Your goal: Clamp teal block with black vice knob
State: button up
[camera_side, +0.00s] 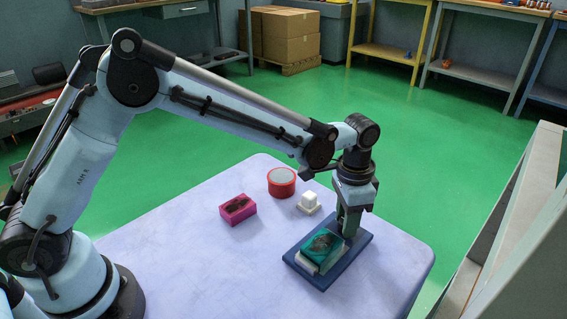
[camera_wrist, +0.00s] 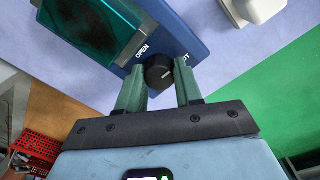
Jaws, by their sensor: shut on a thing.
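The teal block (camera_side: 322,244) lies on the blue vice base (camera_side: 309,276) near the table's front right corner. In the wrist view the teal block (camera_wrist: 88,26) is at the upper left, beside a grey jaw. In the side view my gripper (camera_side: 347,226) points down at the vice's far right end and hides the knob.
The table (camera_side: 190,260) is clear at front left. A grey shelf frame (camera_side: 510,220) stands at right.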

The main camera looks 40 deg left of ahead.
jog(key=o, duration=1)
jog(key=shift+o, duration=0.2)
jog(key=shift+r, duration=0.15)
notch_tip(320, 180, up, 12)
jog(key=shift+w+a, duration=0.15)
jog(key=shift+a, duration=0.05)
